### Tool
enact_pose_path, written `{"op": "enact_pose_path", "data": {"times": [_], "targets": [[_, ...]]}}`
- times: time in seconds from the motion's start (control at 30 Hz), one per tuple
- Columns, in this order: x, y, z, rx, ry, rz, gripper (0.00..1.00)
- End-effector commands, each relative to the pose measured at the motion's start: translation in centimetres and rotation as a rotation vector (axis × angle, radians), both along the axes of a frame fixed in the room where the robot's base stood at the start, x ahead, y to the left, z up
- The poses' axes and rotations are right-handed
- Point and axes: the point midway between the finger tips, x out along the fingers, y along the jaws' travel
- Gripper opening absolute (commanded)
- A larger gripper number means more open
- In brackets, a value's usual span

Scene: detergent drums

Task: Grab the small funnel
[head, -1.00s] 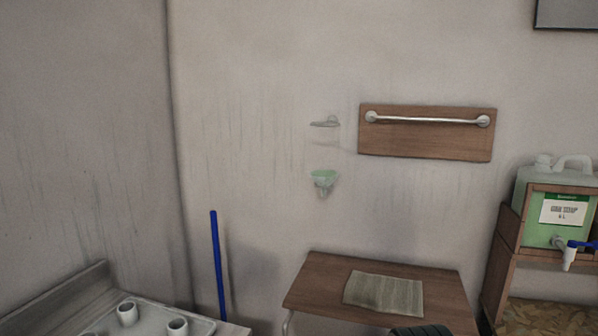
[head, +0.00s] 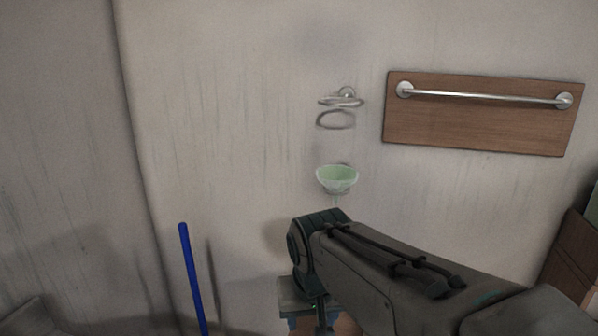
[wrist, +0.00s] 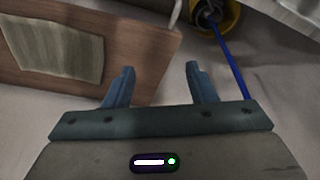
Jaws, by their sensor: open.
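A small pale green funnel (head: 337,179) hangs upright on the wall in the head view, its bowl facing up and a thin stem below. An empty wire ring (head: 340,101) is fixed to the wall above it. My gripper (head: 309,325) is below the funnel in the head view, partly cut off by the bottom edge. In the wrist view my gripper (wrist: 161,68) is open, with two blue fingers apart and nothing between them. The funnel does not show in the wrist view. My arm hides the area just below and right of the funnel.
A wooden board with a metal bar (head: 482,112) is on the wall to the right. A blue pole (head: 192,278) stands at the left.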

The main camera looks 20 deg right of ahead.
Motion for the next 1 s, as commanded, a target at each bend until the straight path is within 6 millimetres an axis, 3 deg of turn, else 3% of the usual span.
{"op": "enact_pose_path", "data": {"times": [0.03, 0.2, 0.4, 0.6, 1.0], "targets": [[1.4, -0.5, 2.8, -0.005, -0.013, -0.045, 0.51], [4.9, -2.3, 9.1, -0.020, -0.057, -0.214, 0.51], [7.2, -4.0, 13.5, -0.030, -0.095, -0.355, 0.51], [8.6, -5.3, 14.6, -0.032, -0.103, -0.399, 0.51], [13.3, -8.5, 14.5, -0.033, -0.104, -0.397, 0.51]]}}
